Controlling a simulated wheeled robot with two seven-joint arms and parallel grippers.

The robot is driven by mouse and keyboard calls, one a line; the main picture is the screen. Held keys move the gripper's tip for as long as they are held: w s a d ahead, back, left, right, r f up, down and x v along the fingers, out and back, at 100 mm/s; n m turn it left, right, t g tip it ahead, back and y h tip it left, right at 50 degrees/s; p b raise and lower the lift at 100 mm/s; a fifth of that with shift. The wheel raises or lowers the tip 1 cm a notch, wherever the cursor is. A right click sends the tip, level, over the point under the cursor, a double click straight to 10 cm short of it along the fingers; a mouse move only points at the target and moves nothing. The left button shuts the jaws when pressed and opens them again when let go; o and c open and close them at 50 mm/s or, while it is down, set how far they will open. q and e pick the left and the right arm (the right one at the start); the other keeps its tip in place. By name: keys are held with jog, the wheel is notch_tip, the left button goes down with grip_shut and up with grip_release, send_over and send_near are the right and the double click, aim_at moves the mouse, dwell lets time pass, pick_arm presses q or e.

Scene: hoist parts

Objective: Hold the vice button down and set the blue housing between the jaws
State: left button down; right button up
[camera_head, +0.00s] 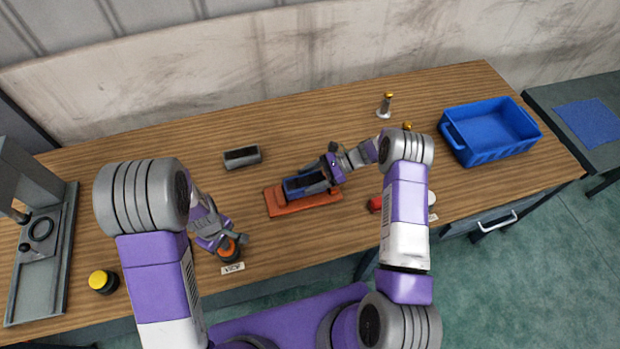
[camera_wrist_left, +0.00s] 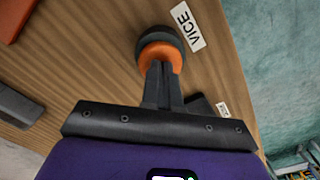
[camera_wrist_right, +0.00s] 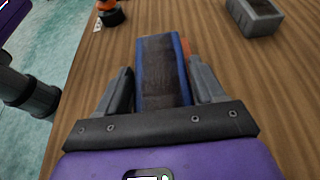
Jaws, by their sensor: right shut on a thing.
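The blue housing (camera_head: 291,186), with a dark top, is over the orange vice (camera_head: 308,203) in the head view. My right gripper (camera_head: 318,178) is shut on it from the right; in the right wrist view the housing (camera_wrist_right: 157,68) lies between the two fingers. A bit of orange (camera_wrist_right: 186,48) shows behind it. The vice jaws are hidden, and I cannot tell whether the housing rests between them. The orange vice button (camera_wrist_left: 160,55), on a dark base beside the VICE label (camera_wrist_left: 187,26), is under the fingertips of my left gripper (camera_wrist_left: 163,70), which is shut and appears to touch it.
A dark grey hollow block (camera_head: 242,157) lies behind the vice. A grey fixture (camera_head: 62,240) and yellow button (camera_head: 103,281) are at left. A red button (camera_head: 375,204), a yellow-topped post (camera_head: 385,106) and a blue bin (camera_head: 490,152) are at right.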

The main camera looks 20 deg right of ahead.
jog(key=shift+f, duration=0.4)
jog(key=shift+f, duration=0.7)
jog(key=shift+f, duration=0.3)
dwell(0.3)
jog(key=o, duration=1.5)
jog(key=shift+c, duration=0.2)
